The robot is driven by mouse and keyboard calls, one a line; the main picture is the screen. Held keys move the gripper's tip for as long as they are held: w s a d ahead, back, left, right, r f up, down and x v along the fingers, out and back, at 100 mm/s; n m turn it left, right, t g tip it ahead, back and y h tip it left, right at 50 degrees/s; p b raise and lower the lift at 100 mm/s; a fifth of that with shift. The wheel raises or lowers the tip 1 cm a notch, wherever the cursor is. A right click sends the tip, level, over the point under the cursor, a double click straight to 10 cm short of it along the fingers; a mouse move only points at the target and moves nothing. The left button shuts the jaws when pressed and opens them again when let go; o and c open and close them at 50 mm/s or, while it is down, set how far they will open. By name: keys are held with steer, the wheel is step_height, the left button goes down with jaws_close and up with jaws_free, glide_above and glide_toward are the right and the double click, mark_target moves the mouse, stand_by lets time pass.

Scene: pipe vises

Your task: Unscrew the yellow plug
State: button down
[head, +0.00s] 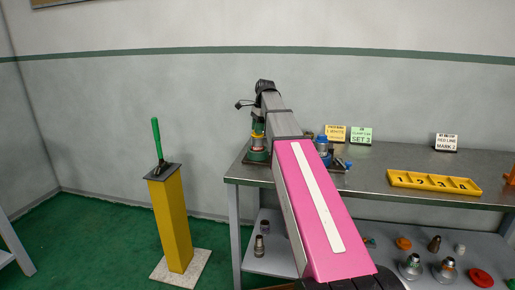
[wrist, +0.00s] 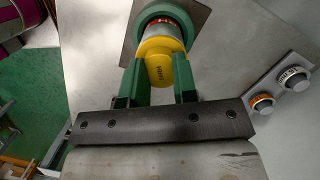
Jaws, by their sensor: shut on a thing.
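The yellow plug (wrist: 158,68) sits on top of a grey pipe piece with a red ring (wrist: 157,30), held in a green vise (wrist: 178,13). My gripper (wrist: 158,80) has its two green fingers shut on the yellow plug, one on each side. In the head view the plug (head: 258,134) shows as a small yellow band above the green vise (head: 258,155) at the table's left end. My arm's end is over it there and hides part of it.
A steel table (head: 390,170) holds a blue vise (head: 323,143), sign cards and a yellow numbered tray (head: 433,182). Loose fittings lie on the lower shelf. A yellow post with a green lever (head: 157,140) stands apart at the left.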

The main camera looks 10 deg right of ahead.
steer(key=n+g, duration=0.1)
steer(key=n, duration=0.4)
steer(key=shift+w+n, duration=0.1)
steer(key=shift+n, duration=0.2)
steer(key=n+h, duration=0.1)
steer(key=n, duration=0.5)
steer(key=shift+g, duration=0.3)
steer(key=c, duration=1)
jaws_free()
